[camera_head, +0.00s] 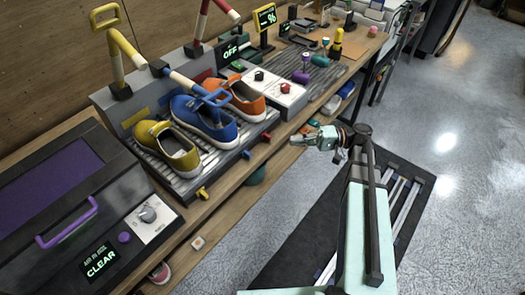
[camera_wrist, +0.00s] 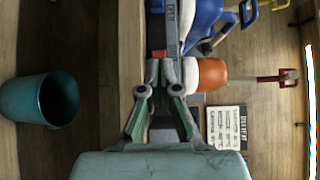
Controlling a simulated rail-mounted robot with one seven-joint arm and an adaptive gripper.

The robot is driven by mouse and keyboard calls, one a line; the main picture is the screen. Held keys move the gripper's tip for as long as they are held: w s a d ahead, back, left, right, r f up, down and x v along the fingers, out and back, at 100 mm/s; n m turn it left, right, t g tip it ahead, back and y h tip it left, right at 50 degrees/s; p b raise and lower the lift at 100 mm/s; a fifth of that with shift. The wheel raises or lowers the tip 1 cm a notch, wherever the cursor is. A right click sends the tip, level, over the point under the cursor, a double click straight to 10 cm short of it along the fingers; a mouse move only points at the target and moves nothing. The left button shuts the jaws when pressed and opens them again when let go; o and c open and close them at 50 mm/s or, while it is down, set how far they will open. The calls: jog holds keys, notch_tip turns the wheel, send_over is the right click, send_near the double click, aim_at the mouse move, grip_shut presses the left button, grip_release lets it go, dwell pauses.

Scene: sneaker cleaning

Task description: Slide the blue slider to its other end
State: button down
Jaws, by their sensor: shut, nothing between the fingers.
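The small blue slider (camera_head: 246,154) sits on the front edge of the ribbed shoe rack (camera_head: 190,181), between a yellow slider (camera_head: 202,193) and a red slider (camera_head: 266,136). My gripper (camera_head: 298,139) is in front of the bench, to the right of the blue slider and apart from it. In the wrist view my gripper (camera_wrist: 163,66) has its fingertips close together with nothing held. The red slider (camera_wrist: 158,54) shows just beyond the fingertips; I cannot tell whether they touch. The blue slider is not clearly seen in the wrist view.
Yellow (camera_head: 172,150), blue (camera_head: 205,125) and orange (camera_head: 240,101) shoes stand on the rack, with a lever handle (camera_head: 214,98) above them. A white knob box (camera_head: 272,88) is behind right. A teal bin (camera_wrist: 38,98) is below. The space before the bench is open.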

jog(key=p, duration=0.2)
send_near(247, 152)
jog(key=w+a, duration=0.3)
jog(key=shift+w+a+f, duration=0.3)
jog(key=shift+a+f, duration=0.05)
jog(key=shift+a, duration=0.05)
jog(key=shift+s+a+p, duration=0.5)
jog(key=shift+s+a, duration=0.25)
jog(key=shift+s, duration=0.25)
jog(key=shift+s+a+f, duration=0.1)
jog(key=shift+s+a, duration=0.35)
jog(key=shift+a, duration=0.05)
